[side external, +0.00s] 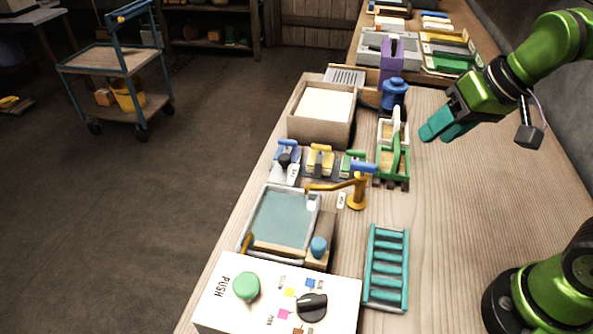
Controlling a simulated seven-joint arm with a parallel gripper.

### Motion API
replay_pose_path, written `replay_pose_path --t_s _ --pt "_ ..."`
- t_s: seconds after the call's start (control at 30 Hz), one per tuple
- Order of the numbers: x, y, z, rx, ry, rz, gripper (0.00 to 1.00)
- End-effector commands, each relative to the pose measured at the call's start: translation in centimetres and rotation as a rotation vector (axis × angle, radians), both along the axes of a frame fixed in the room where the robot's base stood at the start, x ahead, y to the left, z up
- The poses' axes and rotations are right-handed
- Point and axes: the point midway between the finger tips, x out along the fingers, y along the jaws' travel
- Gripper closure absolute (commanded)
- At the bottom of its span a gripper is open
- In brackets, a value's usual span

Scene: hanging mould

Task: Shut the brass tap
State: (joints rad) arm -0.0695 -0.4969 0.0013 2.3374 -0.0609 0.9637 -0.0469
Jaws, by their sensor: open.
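The brass tap (357,191) stands on the wooden table, its spout reaching left over the edge of a grey-rimmed basin (246,232). A blue handle (365,167) sits on top of the tap, lying roughly sideways. A small pale patch shows below the spout tip; I cannot tell whether it is running water. My gripper (438,127) has teal fingers and is open and empty. It hangs above the table, up and to the right of the tap, well apart from it. The gap between the fingers is hard to see from this side.
A green and white wheeled toy (393,160) stands between the tap and my gripper. Several coloured levers (319,160) sit behind the tap. A teal ladder-like rack (386,268) and a white button panel (232,306) lie in front. The table's right side is clear.

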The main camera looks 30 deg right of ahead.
Motion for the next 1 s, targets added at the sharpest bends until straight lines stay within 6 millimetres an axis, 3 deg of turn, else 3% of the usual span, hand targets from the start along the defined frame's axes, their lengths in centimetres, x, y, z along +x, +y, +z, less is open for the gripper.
replay_pose_path --t_s 0.3,0.43,0.6,0.7,0.87,1.0 --pt "9.3 3.3 0.8 -0.272 0.241 0.535 0.58" --pt "12.1 4.2 1.3 -0.359 0.312 0.767 0.58" --pt "12.5 4.1 3.5 -0.407 0.328 0.944 0.58" --pt "12.0 4.1 3.3 -0.404 0.34 0.991 0.58" --pt "12.0 4.1 1.8 -0.406 0.34 1.004 0.58" --pt "11.9 4.1 -0.9 -0.405 0.341 1.005 0.58"
